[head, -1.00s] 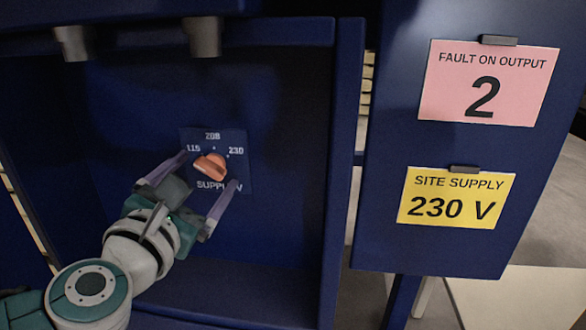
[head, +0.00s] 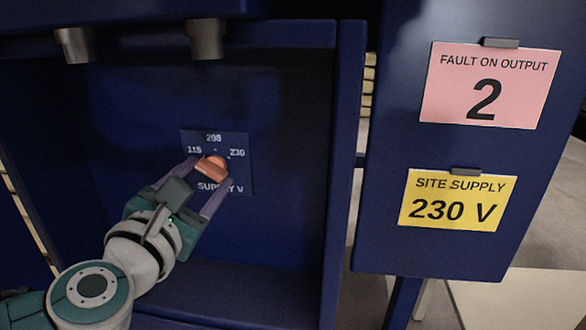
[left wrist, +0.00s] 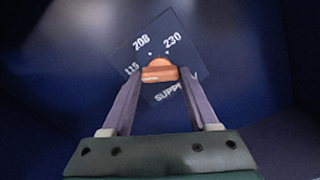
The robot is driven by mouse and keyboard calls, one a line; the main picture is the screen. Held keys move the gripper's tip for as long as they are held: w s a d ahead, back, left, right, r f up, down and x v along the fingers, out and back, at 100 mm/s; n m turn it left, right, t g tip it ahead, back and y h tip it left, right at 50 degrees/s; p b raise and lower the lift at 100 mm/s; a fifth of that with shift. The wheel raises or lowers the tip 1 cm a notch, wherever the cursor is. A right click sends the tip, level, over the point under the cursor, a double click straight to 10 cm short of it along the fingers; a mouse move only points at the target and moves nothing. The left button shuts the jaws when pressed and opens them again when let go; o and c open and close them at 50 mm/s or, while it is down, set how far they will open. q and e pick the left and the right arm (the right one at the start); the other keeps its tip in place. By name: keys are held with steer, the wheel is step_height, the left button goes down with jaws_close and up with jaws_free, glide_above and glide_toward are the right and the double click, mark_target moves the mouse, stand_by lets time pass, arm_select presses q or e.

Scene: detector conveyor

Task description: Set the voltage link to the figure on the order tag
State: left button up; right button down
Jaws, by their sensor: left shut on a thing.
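The orange voltage knob (head: 211,168) sits on a dark blue plate (head: 241,172) marked 115, 208 and 230, with SUPPLY V below. My left gripper (head: 212,174) is shut on the knob, one finger on each side. The left wrist view shows the knob (left wrist: 159,73) between the fingertips, with the plate (left wrist: 128,55) tilted behind. I cannot tell for sure which figure the knob points to. The yellow order tag (head: 458,200) reads SITE SUPPLY 230 V. My right gripper is not in view.
The plate is on the back wall of a deep blue cabinet (head: 290,220) with side walls around my left arm. Two grey cylinders (head: 206,40) hang at the top. A pink tag (head: 490,85) on the blue panel at right reads FAULT ON OUTPUT 2.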

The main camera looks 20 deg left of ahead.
arm_select(q)
steer(key=shift+m, duration=0.3)
steer(key=m+p, duration=0.2)
steer(key=m, duration=0.1)
steer(key=shift+m, duration=0.4)
steer(key=m+p, duration=0.1)
steer(key=m, duration=0.2)
steer(key=shift+m, duration=0.3)
steer(key=m+p, duration=0.1)
steer(key=m, duration=0.2)
steer(key=shift+m, duration=0.3)
steer(key=m+p, duration=0.2)
steer(key=m, duration=0.4)
steer(key=m+p, duration=0.1)
steer(key=m, duration=0.5)
steer(key=shift+m, duration=0.3)
steer(key=o, duration=1.4)
